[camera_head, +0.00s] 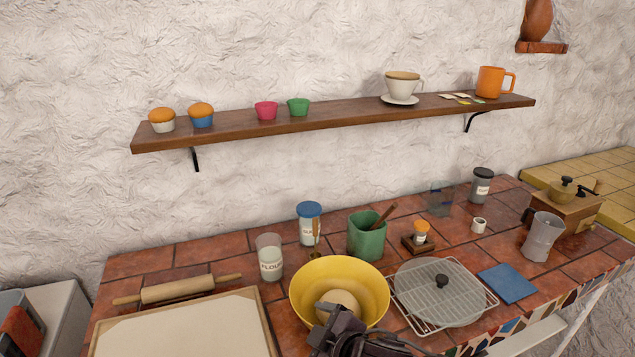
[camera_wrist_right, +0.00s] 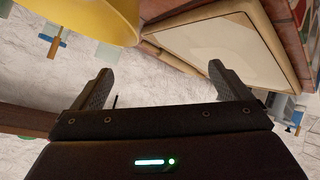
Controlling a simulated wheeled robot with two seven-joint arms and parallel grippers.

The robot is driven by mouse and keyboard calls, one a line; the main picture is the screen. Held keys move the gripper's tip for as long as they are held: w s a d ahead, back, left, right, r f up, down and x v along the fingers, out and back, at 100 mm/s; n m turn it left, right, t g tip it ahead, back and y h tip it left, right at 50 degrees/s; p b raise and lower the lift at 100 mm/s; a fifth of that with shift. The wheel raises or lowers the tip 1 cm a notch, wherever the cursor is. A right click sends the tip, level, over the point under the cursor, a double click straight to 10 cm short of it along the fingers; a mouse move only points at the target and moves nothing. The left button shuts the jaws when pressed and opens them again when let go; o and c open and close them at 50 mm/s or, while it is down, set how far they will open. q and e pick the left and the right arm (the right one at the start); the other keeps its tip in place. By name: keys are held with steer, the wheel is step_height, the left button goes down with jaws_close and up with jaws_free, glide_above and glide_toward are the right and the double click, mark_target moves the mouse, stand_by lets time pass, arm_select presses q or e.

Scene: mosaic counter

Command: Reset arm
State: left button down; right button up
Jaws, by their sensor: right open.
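My right gripper (camera_head: 336,326) is at the bottom middle of the head view, in front of the yellow bowl (camera_head: 306,281) and overlapping its front rim. In the right wrist view the gripper (camera_wrist_right: 160,72) has its two fingers wide apart with nothing between them. A pale dough ball (camera_head: 343,301) lies in the bowl, partly hidden by my gripper. The bowl also shows at the top left of the wrist view (camera_wrist_right: 95,15). My left gripper is in neither view.
A pastry board (camera_head: 185,330) and rolling pin (camera_head: 180,289) lie left of the bowl. A wire rack (camera_head: 408,313) with a lid is right. A flour jar (camera_head: 270,258) and green pot (camera_head: 366,240) stand behind. A wooden shelf (camera_head: 330,118) runs along the wall.

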steer(key=s+d+f+m+g+h, duration=0.35)
steer(key=s+d+m, duration=0.25)
steer(key=s+d, duration=0.3)
steer(key=s+d+f+m+g+h, duration=0.2)
steer(key=s+d+f+m+h, duration=0.35)
steer(key=d, duration=0.65)
steer(key=s+f+g+y, duration=0.1)
steer(key=s+f, duration=0.1)
steer(key=f, duration=1.4)
steer(key=s+f+y, duration=0.1)
steer(key=s+f, duration=0.2)
steer(key=f, duration=1.3)
steer(key=s+d+f+g+b, duration=0.1)
steer(key=s+d+f, duration=0.2)
steer(key=s+f, duration=1.3)
steer(key=shift+s+d+f, duration=0.15)
steer(key=shift+s, duration=0.85)
